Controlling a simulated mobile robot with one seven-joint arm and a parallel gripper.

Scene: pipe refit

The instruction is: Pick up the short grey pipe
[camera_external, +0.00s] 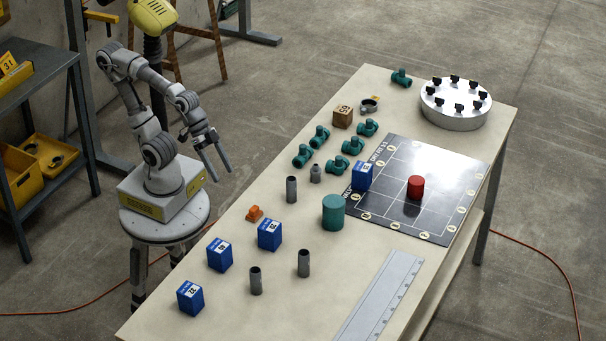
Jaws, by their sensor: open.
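Three grey pipes of similar short, upright form stand on the table: one near the middle (291,190), one lower right of it (303,263) and one at the front (256,281). A smaller grey fitting (316,174) with a narrower top stands beside the middle pipe. I cannot tell for certain which one is called the short grey pipe. My gripper (222,175) is open and empty, its two fingers apart and pointing down. It is off to the left of the table's long edge, away from all the pipes.
Blue boxes (220,254), an orange piece (254,213) and a teal cylinder (333,212) stand near the pipes. Green valves (319,137) and a wooden block (343,116) lie further back. A dark grid board (440,171) bears a red cylinder (416,187). A ruler (380,298) lies at right.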

